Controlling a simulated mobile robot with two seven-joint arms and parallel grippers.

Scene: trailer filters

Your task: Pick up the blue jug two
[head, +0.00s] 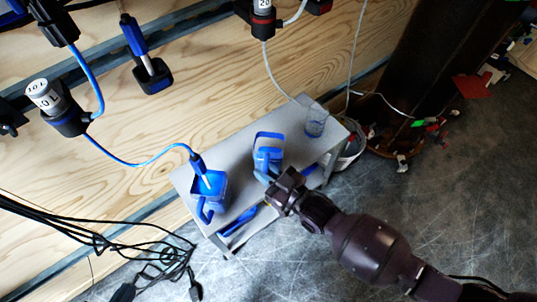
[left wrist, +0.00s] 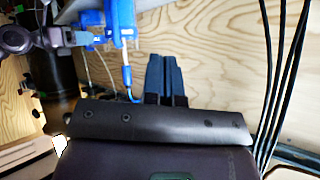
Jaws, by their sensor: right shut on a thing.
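Two blue jugs stand on a grey bench (head: 240,180) in the head view. The right-hand jug (head: 268,143) has its handle towards my right gripper (head: 272,181), which is shut on that handle. The jug appears upright on or just at the bench top. The fingers hide part of the handle. The left-hand jug (head: 209,187) has a blue-tipped hose in it. I cannot read which jug is number two. My left gripper (left wrist: 164,78) shows only in the left wrist view, its fingers together and empty. That view looks upside down, with blue jug parts (left wrist: 122,20) at its top.
A blue hose (head: 135,163) runs from a wall holder (head: 55,105) to the left-hand jug. Black cables (head: 150,262) lie on the floor at left. A white bucket (head: 350,150) stands behind the bench's right end.

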